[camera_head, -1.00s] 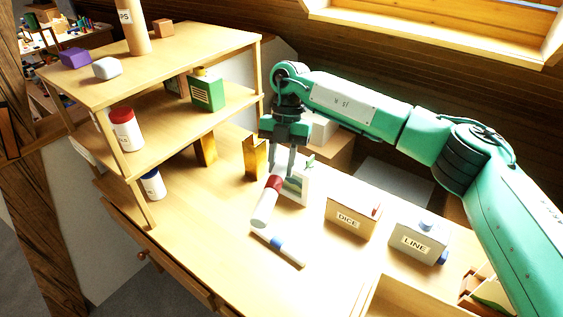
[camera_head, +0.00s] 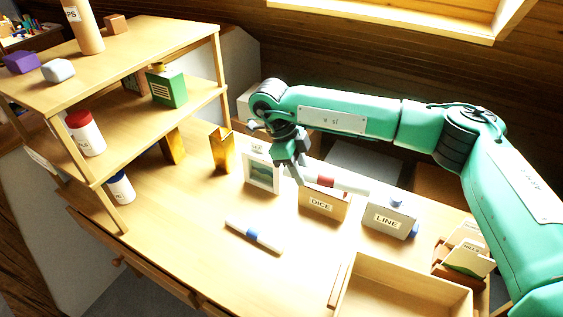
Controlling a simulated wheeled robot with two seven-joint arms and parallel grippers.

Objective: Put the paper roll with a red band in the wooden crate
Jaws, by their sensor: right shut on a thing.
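The white paper roll with a red band (camera_head: 347,184) is in my right gripper (camera_head: 299,178), held near its left end. It lies nearly level, above or behind the DICE box; its left end is partly hidden by the fingers. My right gripper points down, shut on the roll. The open-topped wooden crate (camera_head: 400,309) stands at the bottom right, its near part cut off by the picture edge. A similar white roll with a blue band (camera_head: 254,235) lies on the desk left of the crate. My left gripper is out of view.
A DICE box (camera_head: 324,203) and a LINE box (camera_head: 387,221) stand between the roll and the crate. A small picture frame (camera_head: 262,173) and a gold block (camera_head: 221,150) stand left of my gripper.

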